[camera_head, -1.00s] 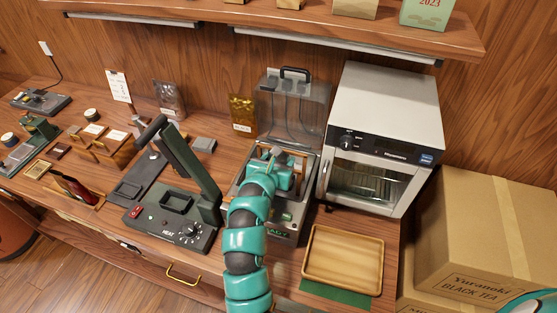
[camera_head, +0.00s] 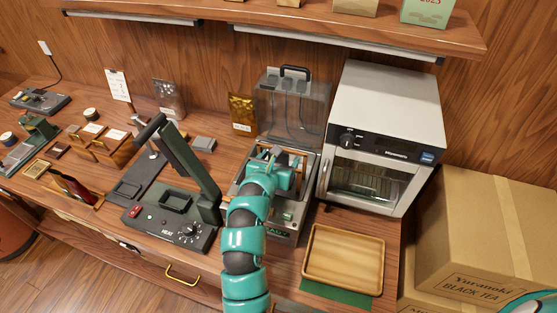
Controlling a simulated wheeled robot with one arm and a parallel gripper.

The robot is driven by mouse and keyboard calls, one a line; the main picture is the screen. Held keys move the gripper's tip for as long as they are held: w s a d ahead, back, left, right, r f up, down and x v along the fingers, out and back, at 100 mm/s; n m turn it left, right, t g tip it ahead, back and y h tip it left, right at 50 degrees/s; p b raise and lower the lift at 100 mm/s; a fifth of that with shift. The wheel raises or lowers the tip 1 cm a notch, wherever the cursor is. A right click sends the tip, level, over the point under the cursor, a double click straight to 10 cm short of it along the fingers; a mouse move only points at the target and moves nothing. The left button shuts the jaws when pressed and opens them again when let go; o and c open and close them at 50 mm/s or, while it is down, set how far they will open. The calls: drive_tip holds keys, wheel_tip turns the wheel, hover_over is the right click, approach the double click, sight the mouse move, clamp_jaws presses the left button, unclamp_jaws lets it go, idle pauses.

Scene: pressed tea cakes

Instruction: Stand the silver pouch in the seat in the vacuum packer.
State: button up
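The vacuum packer (camera_head: 283,236) stands on the counter with its clear lid (camera_head: 290,108) raised. My gripper (camera_head: 283,156) is inside the packer's open chamber, pointing away from the camera. My teal arm covers much of the chamber, so the seat and the fingertips are largely hidden. I cannot tell whether anything is between the fingers. A silver-grey pouch (camera_head: 169,97) stands upright at the back of the counter, left of the packer and apart from my gripper. A gold pouch (camera_head: 242,113) stands just left of the lid.
A heat sealer (camera_head: 165,232) with a raised arm is left of the packer. A white oven (camera_head: 385,135) is close on the right. An empty wooden tray (camera_head: 344,288) lies at the front right. Cardboard boxes (camera_head: 490,235) stand at the far right. A shelf (camera_head: 300,22) overhangs the back.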

drive_tip(key=shift+s, duration=0.1)
drive_tip(key=b+v, duration=0.4)
drive_tip(key=v, duration=1.2)
drive_tip(key=shift+s+a+r, duration=0.15)
drive_tip(key=shift+s+r, duration=0.1)
drive_tip(key=shift+s, duration=0.35)
